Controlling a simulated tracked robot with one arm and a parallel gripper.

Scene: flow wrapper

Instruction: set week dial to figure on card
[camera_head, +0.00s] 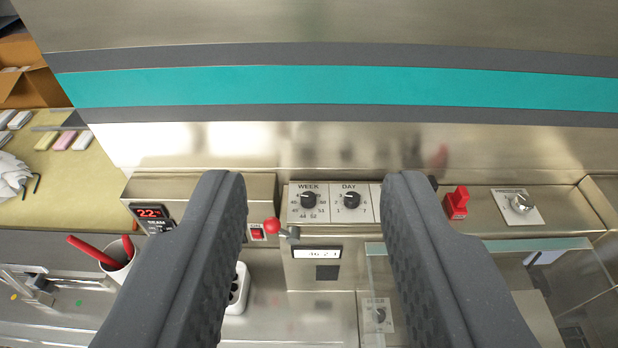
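The week dial (307,201) is a black knob on a white plate marked WEEK, with small figures around it, on the steel machine front. The day dial (351,201), of the same kind, sits just to its right on a plate marked DAY. A small display (317,253) below them shows digits that I cannot read surely. My gripper (312,190) is open and empty, its two dark fingers spread either side of the dials and apart from them. Which figure the week knob points to is too small to tell. I cannot make out a card with a figure.
A red-ball lever (272,226) stands just left of the display. A red switch (257,234) and red readout (151,212) are further left. A red block (456,202) and metal knob (521,203) are at right. A clear cover (480,246) lies below right. A cup (121,265) holds red-handled tools.

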